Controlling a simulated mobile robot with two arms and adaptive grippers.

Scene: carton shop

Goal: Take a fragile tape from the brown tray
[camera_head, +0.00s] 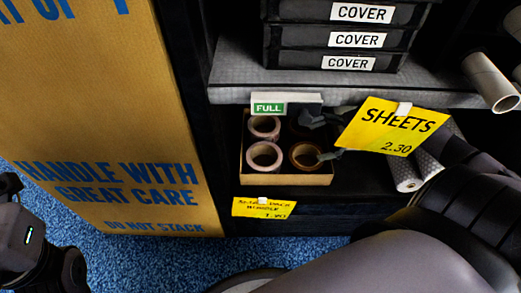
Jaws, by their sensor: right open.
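The brown tray (288,180) sits on the lower shelf, under the grey shelf board. On its left side are two pale pinkish tape rolls, a front one (264,155) and a rear one (264,127); these look like the fragile tapes, but print on them is too small to read. A brown tape roll (305,155) is at the front right, with another partly hidden behind it. My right gripper (325,138) is open at the tray's right side, its fingers over the brown rolls, partly hidden by the yellow sign. My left gripper (72,266) is dark at the lower left, fingers unclear.
A yellow SHEETS sign (392,127) hangs before my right arm. A FULL label (268,108) is above the tray, and a yellow price tag (264,207) below. Pale rolls (400,175) lie right. Black COVER boxes (340,40) stand above. A large carton (110,120) stands left.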

